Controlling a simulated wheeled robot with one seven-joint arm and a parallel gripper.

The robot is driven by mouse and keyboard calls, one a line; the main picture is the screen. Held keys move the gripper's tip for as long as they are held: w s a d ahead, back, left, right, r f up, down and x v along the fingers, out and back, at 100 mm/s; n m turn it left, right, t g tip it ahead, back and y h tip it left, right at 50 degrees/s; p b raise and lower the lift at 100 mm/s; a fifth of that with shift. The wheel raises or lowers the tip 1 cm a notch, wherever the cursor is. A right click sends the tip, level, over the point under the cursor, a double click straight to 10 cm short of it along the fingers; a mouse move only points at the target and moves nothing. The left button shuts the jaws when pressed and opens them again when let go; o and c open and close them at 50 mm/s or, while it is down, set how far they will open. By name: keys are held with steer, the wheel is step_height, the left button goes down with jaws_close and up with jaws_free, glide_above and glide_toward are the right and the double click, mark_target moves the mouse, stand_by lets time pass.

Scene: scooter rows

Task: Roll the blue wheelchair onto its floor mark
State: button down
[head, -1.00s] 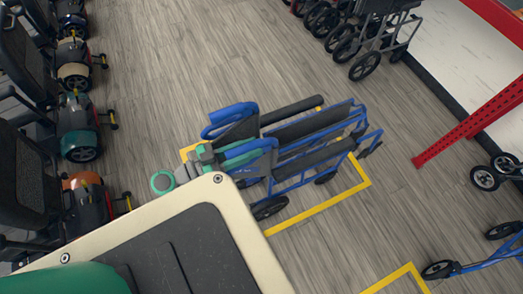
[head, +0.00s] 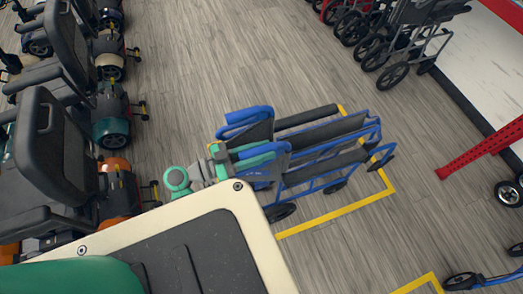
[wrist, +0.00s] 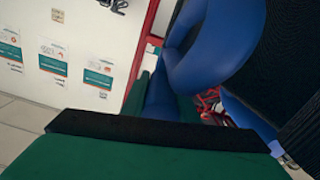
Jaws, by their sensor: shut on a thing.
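The blue wheelchair (head: 318,158) has a blue frame and dark grey seat panels. It stands on the floor just beyond my base, partly within a yellow floor outline (head: 335,219). The outline's near-left part is hidden by my body and the chair. My gripper (head: 245,157), with green fingers, is shut on the near push handle of the wheelchair. In the wrist view the blue handle tubing (wrist: 205,45) is close up beside the green gripper parts.
Scooters (head: 112,125) with black seats line the left side. Dark wheelchairs (head: 400,35) stand at the back right. A red post (head: 485,150) and another blue chair (head: 485,280) are at right. Open floor lies beyond the wheelchair.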

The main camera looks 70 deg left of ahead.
steer(key=c, duration=1.4)
jaws_free()
steer(key=s, duration=0.7)
steer(key=s+a, duration=0.1)
steer(key=s, duration=0.2)
steer(key=shift+s, duration=0.35)
steer(key=shift+w, duration=0.1)
